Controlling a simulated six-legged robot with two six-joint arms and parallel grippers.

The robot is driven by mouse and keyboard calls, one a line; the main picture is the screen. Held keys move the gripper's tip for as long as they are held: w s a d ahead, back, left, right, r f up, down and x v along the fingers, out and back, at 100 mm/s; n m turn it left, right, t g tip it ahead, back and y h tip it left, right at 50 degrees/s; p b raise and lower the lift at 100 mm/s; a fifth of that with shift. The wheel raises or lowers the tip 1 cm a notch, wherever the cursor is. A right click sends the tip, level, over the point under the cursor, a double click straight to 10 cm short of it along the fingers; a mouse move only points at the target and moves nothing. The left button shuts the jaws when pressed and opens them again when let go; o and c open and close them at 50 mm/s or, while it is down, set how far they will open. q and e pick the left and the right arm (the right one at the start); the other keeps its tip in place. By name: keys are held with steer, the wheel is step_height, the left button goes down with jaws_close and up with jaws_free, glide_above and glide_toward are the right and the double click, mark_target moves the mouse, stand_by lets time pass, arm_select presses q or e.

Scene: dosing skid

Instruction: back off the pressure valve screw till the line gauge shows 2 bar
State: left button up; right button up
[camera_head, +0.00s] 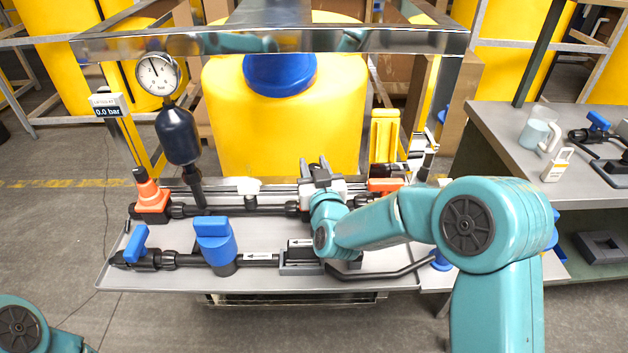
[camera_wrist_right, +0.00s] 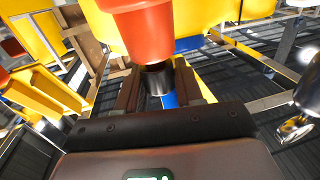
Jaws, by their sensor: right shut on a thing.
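The line gauge (camera_head: 158,73) is a round white dial at the upper left; its needle points up and slightly left, and its numbers are too small to read surely. My right gripper (camera_head: 316,170) is over the middle of the pipework. In the right wrist view, my right gripper (camera_wrist_right: 158,88) is shut on a short black cylinder, seemingly the valve screw (camera_wrist_right: 157,79), at the end of an orange-red body (camera_wrist_right: 145,30). In the head view the gripper hides the screw. My left gripper is out of view; only part of that arm shows at lower left.
A small display (camera_head: 108,112) reads 0.0 bar. A dark vessel (camera_head: 178,136), an orange fitting (camera_head: 150,194) and blue-handled valves (camera_head: 215,240) stand left of the gripper. A metal frame bar (camera_head: 270,42) crosses above. A side bench (camera_head: 500,130) with a jug stands right.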

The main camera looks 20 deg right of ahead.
mark_target(314, 167)
steer(key=n+y+b, duration=0.2)
steer(key=y, duration=0.1)
steer(key=y+b, duration=0.1)
steer(key=shift+d+f+n+b, duration=0.1)
steer(key=shift+f+n+b, duration=0.2)
steer(key=shift+n+b, duration=0.1)
steer(key=shift+r+n+g+y+b, duration=0.2)
steer(key=shift+n+g+y+b, duration=0.15)
steer(key=shift+n+y, duration=0.6)
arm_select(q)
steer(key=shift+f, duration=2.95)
arm_select(e)
steer(key=shift+r+n+g+y, duration=0.15)
steer(key=shift+n+g+y, duration=0.55)
steer(key=shift+y, duration=1.15)
steer(key=shift+r+n+y, duration=0.1)
steer(key=shift+n+y, duration=0.2)
steer(key=shift+n, duration=0.05)
steer(key=o, duration=0.9)
arm_select(q)
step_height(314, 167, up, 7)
steer(key=p, duration=0.7)
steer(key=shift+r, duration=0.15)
arm_select(e)
step_height(314, 167, up, 20)
